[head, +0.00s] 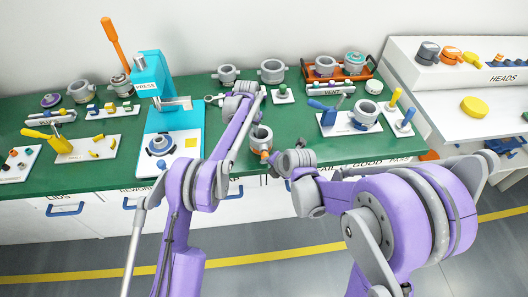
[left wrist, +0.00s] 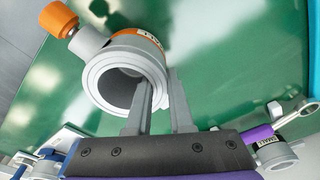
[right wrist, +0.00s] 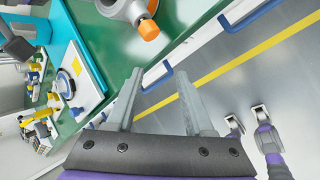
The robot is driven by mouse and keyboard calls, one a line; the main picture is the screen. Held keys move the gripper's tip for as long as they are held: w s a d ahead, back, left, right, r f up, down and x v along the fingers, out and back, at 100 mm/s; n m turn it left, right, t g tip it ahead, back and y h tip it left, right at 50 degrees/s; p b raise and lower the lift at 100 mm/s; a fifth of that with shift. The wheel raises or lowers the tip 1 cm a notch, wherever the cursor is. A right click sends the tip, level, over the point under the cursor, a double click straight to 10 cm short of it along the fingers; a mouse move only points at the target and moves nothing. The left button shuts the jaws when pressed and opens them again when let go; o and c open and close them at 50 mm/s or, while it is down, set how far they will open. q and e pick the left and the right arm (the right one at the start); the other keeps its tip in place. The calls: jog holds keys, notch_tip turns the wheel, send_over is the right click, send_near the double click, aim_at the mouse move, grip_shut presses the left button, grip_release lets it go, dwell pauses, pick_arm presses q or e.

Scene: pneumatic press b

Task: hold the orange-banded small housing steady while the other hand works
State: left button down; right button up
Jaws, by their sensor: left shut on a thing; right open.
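The orange-banded small housing (head: 260,133) is a grey ring-shaped body near the front edge of the green bench. In the left wrist view (left wrist: 148,45) it shows its open bore, an orange band with a label, and a side port with an orange cap (left wrist: 58,19). My left gripper (left wrist: 160,88) is shut on its wall, one finger inside the bore and one outside. My right gripper (right wrist: 160,80) is open and empty, apart from the housing, near the bench edge. The housing's port and orange cap (right wrist: 149,29) show above its fingers; the housing's upper part is cut off there.
A blue press (head: 150,75) on its base stands left of the housing. A white fixture with a grey ring (head: 365,113) stands to the right. Several grey housings line the back; a red-brown tray (head: 340,70) holds some.

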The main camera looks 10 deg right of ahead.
jog(key=f+m+y, duration=0.1)
jog(key=m, duration=0.2)
jog(key=m+g+y, duration=0.2)
jog(key=m+y, duration=0.8)
jog(key=m, duration=1.6)
send_near(265, 155)
jog(key=shift+w+a+f, duration=0.3)
jog(key=shift+a+f, duration=0.15)
jog(key=shift+f, duration=0.1)
jog(key=shift+w+a+f, duration=0.3)
jog(key=shift+a+f, duration=0.15)
jog(key=shift+f, duration=0.05)
jog(key=x, duration=0.6)
jog(key=shift+a, duration=0.4)
jog(key=h, duration=0.1)
jog(key=n+h, duration=0.1)
jog(key=h, duration=0.1)
jog(key=shift+r+g+h, duration=0.2)
jog(key=shift+g+h, duration=0.1)
jog(key=shift+g, duration=0.1)
jog(key=h, duration=0.3)
jog(key=shift+a+r+n, duration=0.1)
jog(key=shift+a+n, duration=0.1)
jog(key=shift+n, duration=0.1)
jog(key=h, duration=0.4)
jog(key=shift+a+n, duration=0.2)
jog(key=shift+n, duration=0.1)
jog(key=shift+h, duration=1.2)
